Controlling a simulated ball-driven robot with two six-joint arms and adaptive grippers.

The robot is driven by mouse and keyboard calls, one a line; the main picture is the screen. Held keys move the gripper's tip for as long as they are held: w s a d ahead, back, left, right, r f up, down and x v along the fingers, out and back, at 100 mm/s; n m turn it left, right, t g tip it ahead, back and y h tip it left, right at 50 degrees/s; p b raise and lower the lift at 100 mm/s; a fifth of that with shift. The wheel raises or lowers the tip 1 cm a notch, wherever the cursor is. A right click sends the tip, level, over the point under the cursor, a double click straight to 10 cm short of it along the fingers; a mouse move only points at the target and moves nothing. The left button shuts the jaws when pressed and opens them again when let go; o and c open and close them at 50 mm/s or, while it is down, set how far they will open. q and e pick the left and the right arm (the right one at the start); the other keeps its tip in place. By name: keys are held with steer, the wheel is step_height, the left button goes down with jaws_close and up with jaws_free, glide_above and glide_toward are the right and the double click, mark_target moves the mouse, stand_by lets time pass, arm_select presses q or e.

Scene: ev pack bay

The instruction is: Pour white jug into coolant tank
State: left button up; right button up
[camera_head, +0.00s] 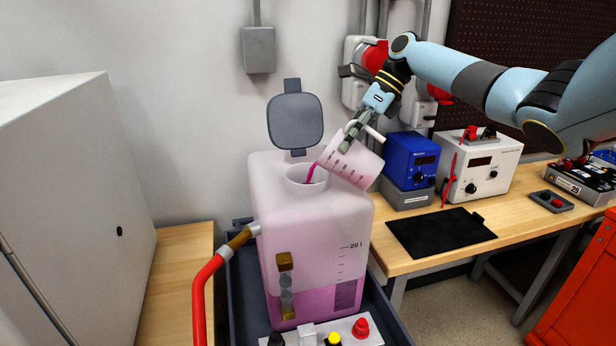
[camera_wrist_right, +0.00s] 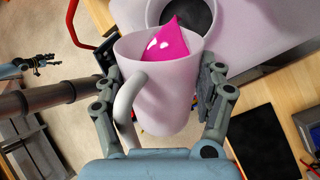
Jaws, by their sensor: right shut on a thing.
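The white jug (camera_head: 352,166) is tilted to the left over the coolant tank (camera_head: 310,222), and a pink stream runs from its lip into the round neck (camera_head: 307,178). The tank is translucent with pink liquid in its lower part, and its dark lid (camera_head: 296,122) stands open behind the neck. My right gripper (camera_head: 351,136) is shut on the jug near its handle. In the right wrist view the fingers (camera_wrist_right: 165,105) flank the jug (camera_wrist_right: 165,90), with pink liquid at its lip and the tank's opening (camera_wrist_right: 188,14) beyond. My left gripper does not show in the head view.
The tank stands in a dark tray (camera_head: 398,322) with a red hose (camera_head: 203,290) at its left. A workbench at right holds a black mat (camera_head: 440,232), a blue power unit (camera_head: 411,160) and a white one (camera_head: 480,167). A grey cabinet (camera_head: 70,200) fills the left.

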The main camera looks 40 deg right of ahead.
steer(key=shift+w+a, duration=0.1)
steer(key=shift+w, duration=0.15)
steer(key=shift+w+a+f+g+h, duration=0.2)
steer(key=shift+w+g, duration=0.1)
steer(key=shift+g, duration=0.1)
steer(key=shift+w+a+f+g+h, duration=0.1)
steer(key=shift+w+g+h, duration=0.15)
steer(key=shift+g, duration=0.15)
stand_by(0.7)
steer(key=shift+w+a+r+m+g+h, duration=0.15)
steer(key=shift+w+a+g, duration=0.1)
steer(key=shift+w, duration=0.2)
steer(key=shift+w+a+r+m+g+h, duration=0.15)
steer(key=shift+w+g, duration=0.1)
steer(key=shift+w, duration=0.15)
steer(key=shift+w+a+r+g+h, duration=0.1)
steer(key=shift+w+r+g+h, duration=0.15)
steer(key=shift+g, duration=0.35)
stand_by(0.5)
steer(key=shift+w+a+g+b, duration=0.1)
steer(key=shift+w+g+b, duration=0.15)
steer(key=shift+g+b, duration=0.15)
